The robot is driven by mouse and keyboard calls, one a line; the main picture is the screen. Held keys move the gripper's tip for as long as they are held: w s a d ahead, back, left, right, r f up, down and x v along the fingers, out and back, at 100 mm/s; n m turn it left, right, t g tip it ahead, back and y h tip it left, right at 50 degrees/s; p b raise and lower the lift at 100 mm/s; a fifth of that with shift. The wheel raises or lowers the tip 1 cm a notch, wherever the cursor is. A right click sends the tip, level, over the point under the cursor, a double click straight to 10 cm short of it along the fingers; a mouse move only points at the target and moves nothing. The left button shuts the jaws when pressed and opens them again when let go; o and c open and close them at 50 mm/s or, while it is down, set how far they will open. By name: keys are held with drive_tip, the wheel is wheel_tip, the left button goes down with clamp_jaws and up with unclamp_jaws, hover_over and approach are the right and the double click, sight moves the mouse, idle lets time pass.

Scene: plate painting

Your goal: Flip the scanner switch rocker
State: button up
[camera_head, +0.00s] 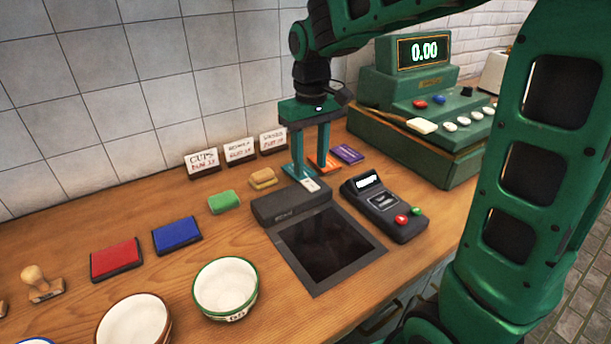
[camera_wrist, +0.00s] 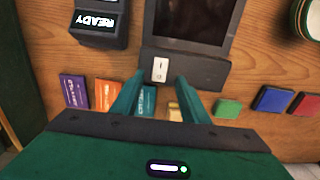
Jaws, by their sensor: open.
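The scanner (camera_head: 325,245) is a dark flat unit with a black glass pane, set in the wooden counter. A white rocker switch (camera_wrist: 160,69) sits on the scanner's raised dark housing (camera_wrist: 205,70); in the head view the rocker (camera_head: 311,185) shows just by my fingertips. My gripper (camera_head: 309,178) points down over that housing, its two green fingers apart with nothing between them. In the wrist view my gripper (camera_wrist: 158,88) has a fingertip on either side of the rocker's near end. I cannot tell whether the fingers touch the housing.
A card terminal (camera_head: 384,208) reading READY stands right of the scanner. Colored cards (camera_head: 346,154) lie behind it. A green sponge (camera_head: 224,202), ink pads (camera_head: 177,235) and bowls (camera_head: 226,288) are to the left. A green cash register (camera_head: 420,110) stands at the back right.

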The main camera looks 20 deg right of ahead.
sight(310, 184)
drive_tip(key=shift+f, duration=2.25)
